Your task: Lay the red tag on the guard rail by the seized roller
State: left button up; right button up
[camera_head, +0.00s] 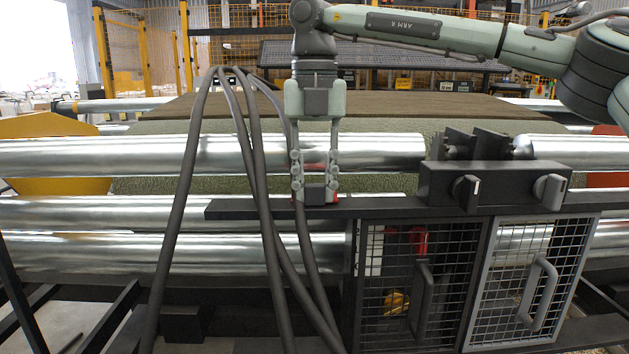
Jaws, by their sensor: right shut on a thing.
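My right gripper (315,194) points straight down from the arm that comes in from the right. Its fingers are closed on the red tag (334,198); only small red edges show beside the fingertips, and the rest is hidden. The tag is at the dark guard rail (255,208), near its left part. I cannot tell whether it touches the rail. A shiny roller (380,150) runs behind the fingers, with a reddish patch between them that looks like a reflection. Which roller is seized I cannot tell. My left gripper is not in view.
Dark hoses (258,165) loop up and hang just left of the gripper. A dark bearing block (495,182) with two knobs stands on the rail to the right. Mesh doors (515,275) with handles hang below the rail. Further rollers (110,250) lie lower left.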

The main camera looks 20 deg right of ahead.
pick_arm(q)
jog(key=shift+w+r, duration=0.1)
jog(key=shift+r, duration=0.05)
pick_arm(e)
jog(key=shift+f, duration=0.15)
jog(key=o, duration=0.7)
jog(key=shift+c, duration=0.2)
jog(key=shift+o, duration=1.4)
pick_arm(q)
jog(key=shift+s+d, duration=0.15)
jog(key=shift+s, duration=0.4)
pick_arm(e)
notch_tip(320, 180, up, 12)
